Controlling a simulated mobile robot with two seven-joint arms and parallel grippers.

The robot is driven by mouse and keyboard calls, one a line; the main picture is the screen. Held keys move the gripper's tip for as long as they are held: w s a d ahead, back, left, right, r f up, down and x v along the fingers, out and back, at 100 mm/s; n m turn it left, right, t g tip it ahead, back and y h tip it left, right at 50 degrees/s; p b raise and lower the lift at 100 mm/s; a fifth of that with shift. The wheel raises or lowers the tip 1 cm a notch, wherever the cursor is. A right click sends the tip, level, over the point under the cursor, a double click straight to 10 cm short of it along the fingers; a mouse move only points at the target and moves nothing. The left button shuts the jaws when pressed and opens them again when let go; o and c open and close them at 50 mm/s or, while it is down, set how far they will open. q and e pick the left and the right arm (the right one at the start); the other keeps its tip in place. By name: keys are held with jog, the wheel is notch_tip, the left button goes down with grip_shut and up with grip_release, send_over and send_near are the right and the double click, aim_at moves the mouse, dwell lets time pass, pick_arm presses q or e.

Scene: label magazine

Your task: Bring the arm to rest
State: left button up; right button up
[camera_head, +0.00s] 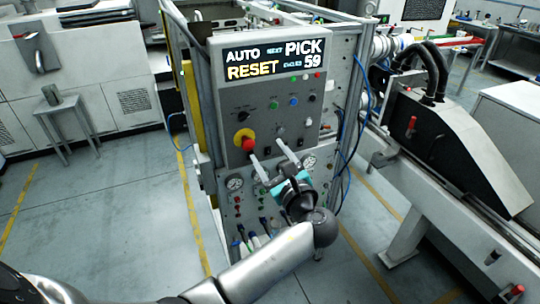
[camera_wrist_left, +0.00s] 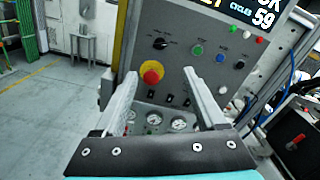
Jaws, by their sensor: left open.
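My left gripper (camera_head: 268,151) is in front of the control panel (camera_head: 222,110), with its fingers apart and nothing between them. Its fingers (camera_wrist_left: 160,82) point toward the lower part of the panel in the left wrist view, either side of the red stop button (camera_wrist_left: 151,76) on its yellow collar. In the head view the stop button (camera_head: 246,141) is just above and left of the fingertips. I cannot tell how far the fingertips are from the panel. The display (camera_head: 265,60) reads AUTO, NEXT PICK, RESET and CYCLES 59. My right gripper is not in view.
Pressure gauges (camera_head: 235,183) and hoses (camera_head: 262,238) are on the cabinet below the panel. A machine with a sloped black cover (camera_head: 440,145) stands at the right. A grey stool (camera_head: 65,120) stands at the left. The floor (camera_head: 120,215) at the left is clear.

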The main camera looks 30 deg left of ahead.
pick_arm(q)
jog(key=shift+f, duration=0.15)
jog(key=s+d+f+n+g+h+b, duration=0.1)
jog(key=s+f+g+h+b, duration=0.2)
jog(key=f, duration=1.5)
jog(key=s+f+n+g+h+b, duration=0.1)
jog(key=s+f+h+b, duration=0.4)
jog(key=f, duration=1.3)
jog(key=s+d+f+n+g+h+b, duration=0.1)
jog(key=s+f+n+g+b, duration=0.15)
jog(key=s+f, duration=0.55)
jog(key=s+d+f+n+g+h+b, duration=0.1)
jog(key=s+f+n+b, duration=0.3)
jog(key=f, duration=0.8)
jog(key=s+d+f+n+g+h+b, duration=0.1)
jog(key=s+f+n+b, duration=0.3)
jog(key=s+f, duration=0.4)
jog(key=s+d+f+n+g+h+b, duration=0.1)
jog(key=s+f+n, duration=0.6)
jog(key=s, duration=1.1)
notch_tip(320, 180, down, 2)
jog(key=g+h+b, duration=0.1)
jog(key=b, duration=0.1)
jog(key=shift+d+f+h+b, duration=0.15)
jog(key=shift+h+b, duration=0.15)
jog(key=shift+b, duration=0.05)
